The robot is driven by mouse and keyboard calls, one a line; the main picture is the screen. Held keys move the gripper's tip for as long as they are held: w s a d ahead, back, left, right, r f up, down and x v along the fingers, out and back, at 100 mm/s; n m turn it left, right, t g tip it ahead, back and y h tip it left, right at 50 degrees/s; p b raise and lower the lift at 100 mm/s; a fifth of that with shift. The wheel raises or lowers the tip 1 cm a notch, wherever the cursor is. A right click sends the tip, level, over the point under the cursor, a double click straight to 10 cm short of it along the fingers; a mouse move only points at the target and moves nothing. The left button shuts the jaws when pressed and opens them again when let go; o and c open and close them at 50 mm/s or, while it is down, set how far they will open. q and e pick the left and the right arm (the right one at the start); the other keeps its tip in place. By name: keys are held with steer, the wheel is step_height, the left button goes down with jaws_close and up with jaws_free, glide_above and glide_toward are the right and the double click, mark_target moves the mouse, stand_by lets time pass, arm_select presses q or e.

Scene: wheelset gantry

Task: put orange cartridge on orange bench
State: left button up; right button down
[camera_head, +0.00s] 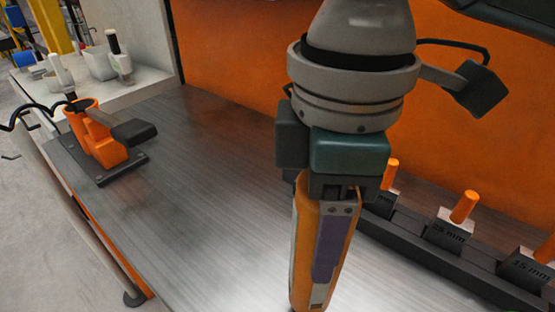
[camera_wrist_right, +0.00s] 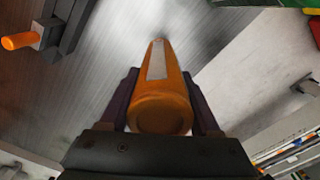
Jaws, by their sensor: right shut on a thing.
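My right gripper (camera_head: 328,236) comes down from the top in the head view, its dark finger lying along the orange cartridge (camera_head: 304,255). In the right wrist view the cartridge (camera_wrist_right: 160,97) sits between both fingers, its round end towards the camera and a pale label strip on its side. The cartridge hangs nearly upright over the grey metal top of the orange bench (camera_head: 200,200). I cannot tell whether its lower end touches the top. My left gripper is not in view.
An orange tool fixture (camera_head: 98,140) on a dark plate stands at the bench's left. A dark rack with orange-handled blocks (camera_head: 445,232) runs along the right, below the orange back panel (camera_head: 230,60). A pale shelf with white containers (camera_head: 98,62) is at the back left. The middle top is clear.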

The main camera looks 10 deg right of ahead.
steer(key=shift+f, duration=1.45)
steer(key=shift+c, duration=0.5)
jaws_free()
steer(key=shift+f, duration=0.15)
step_height(320, 180, up, 12)
steer(key=shift+r+p, duration=0.2)
steer(key=shift+p, duration=0.2)
